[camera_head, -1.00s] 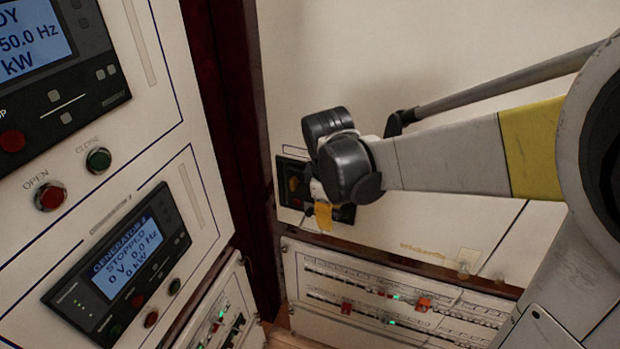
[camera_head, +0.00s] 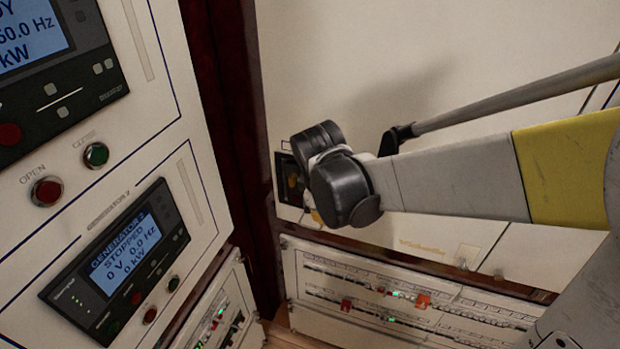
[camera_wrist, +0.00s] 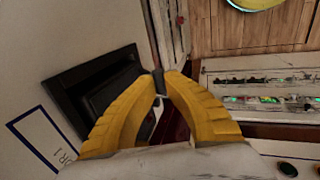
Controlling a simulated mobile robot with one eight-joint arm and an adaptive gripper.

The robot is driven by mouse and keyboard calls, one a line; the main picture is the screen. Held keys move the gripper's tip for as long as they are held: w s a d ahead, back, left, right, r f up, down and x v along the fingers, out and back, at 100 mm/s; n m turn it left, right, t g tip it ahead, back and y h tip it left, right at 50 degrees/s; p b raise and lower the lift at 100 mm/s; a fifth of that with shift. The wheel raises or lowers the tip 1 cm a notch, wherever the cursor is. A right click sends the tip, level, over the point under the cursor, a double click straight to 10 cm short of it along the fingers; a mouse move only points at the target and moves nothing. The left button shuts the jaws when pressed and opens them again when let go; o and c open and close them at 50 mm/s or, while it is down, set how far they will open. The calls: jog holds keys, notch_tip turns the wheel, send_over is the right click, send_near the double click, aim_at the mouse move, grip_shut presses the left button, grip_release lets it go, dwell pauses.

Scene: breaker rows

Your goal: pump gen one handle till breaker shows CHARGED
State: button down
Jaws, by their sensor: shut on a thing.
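The breaker is a black unit set in the cream panel; its left edge (camera_head: 287,180) shows in the head view, and my wrist hides the rest. In the wrist view the black breaker front (camera_wrist: 92,82) fills the left, with a recessed dark face. My gripper (camera_wrist: 160,84) has its two yellow fingers closed at the tips on a small dark piece, seemingly the end of the breaker handle (camera_wrist: 158,76). Most of the handle is hidden by the fingers. In the head view only a bit of yellow finger (camera_head: 317,216) shows below my wrist. No charge flag is readable.
At left in the head view stands a control cabinet with a Generator 2 display (camera_head: 122,250) reading STOPPED, and red (camera_head: 47,191) and green (camera_head: 96,155) buttons. A dark red post (camera_head: 225,120) stands between the panels. A row of small breakers (camera_head: 390,300) lies below.

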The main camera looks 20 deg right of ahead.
jog(key=shift+s+a+f+t+h+b, duration=0.25)
jog(key=shift+f+t+h+b, duration=0.25)
jog(key=shift+t+b, duration=0.2)
jog(key=shift+s+a+f+t+h+b, duration=0.1)
jog(key=shift+s+f+t+h+b, duration=0.2)
jog(key=shift+f+t+h+b, duration=0.4)
jog(key=shift+s+a+f+t+h+b, duration=0.25)
jog(key=shift+f+t+b, duration=0.25)
jog(key=shift+b, duration=0.4)
jog(key=shift+r, duration=0.1)
jog(key=c, duration=1.4)
grip_release()
jog(key=shift+d, duration=0.1)
jog(key=v, duration=1.2)
